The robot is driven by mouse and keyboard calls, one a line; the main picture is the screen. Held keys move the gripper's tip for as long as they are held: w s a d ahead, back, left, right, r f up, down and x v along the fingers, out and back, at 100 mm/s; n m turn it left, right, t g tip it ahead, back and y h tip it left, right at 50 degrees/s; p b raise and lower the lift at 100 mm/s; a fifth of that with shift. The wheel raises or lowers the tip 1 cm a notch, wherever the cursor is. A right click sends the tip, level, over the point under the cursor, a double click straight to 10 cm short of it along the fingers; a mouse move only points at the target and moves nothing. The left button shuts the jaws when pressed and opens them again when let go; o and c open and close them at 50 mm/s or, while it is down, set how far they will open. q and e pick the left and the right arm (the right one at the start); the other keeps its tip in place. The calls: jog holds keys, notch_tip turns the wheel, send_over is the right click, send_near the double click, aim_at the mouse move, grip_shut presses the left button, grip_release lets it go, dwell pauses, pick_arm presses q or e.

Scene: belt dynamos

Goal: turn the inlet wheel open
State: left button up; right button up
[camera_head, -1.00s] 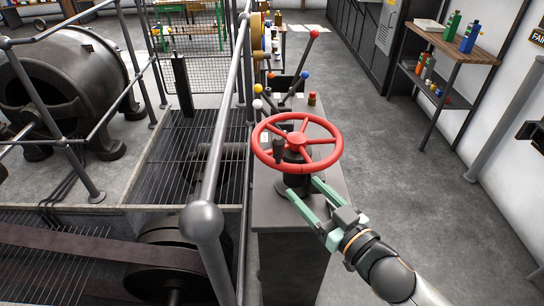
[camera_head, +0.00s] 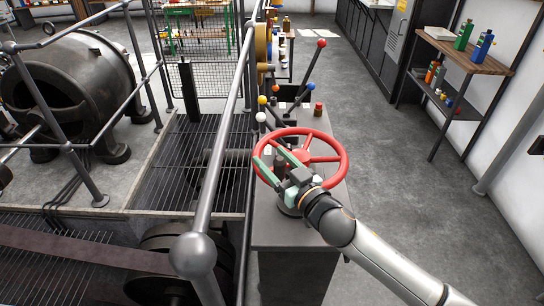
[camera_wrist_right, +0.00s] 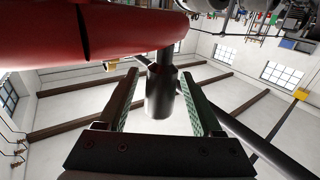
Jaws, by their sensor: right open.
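The red inlet wheel (camera_head: 343,175) lies nearly flat on top of a grey pedestal cabinet. Its rim also fills the upper left of the right wrist view (camera_wrist_right: 60,45). A dark cylindrical handle (camera_wrist_right: 161,95) projects from the rim. My right gripper (camera_head: 273,158) is at the near left part of the wheel. Its green-padded fingers are open, one on each side of the handle, with a visible gap in the wrist view. The gripper and wrist hide part of the rim and hub in the head view. My left gripper is not in view.
Levers with coloured knobs, one of them red (camera_head: 321,43), stand just behind the wheel. A grey handrail with a ball end (camera_head: 193,255) runs along the left of the cabinet. A wooden shelf (camera_head: 465,58) with bottles stands at the right. Open floor lies between.

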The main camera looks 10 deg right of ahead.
jog(key=shift+w+a, duration=0.15)
jog(key=shift+w, duration=0.15)
jog(key=shift+c, duration=0.4)
grip_shut()
dwell(0.9)
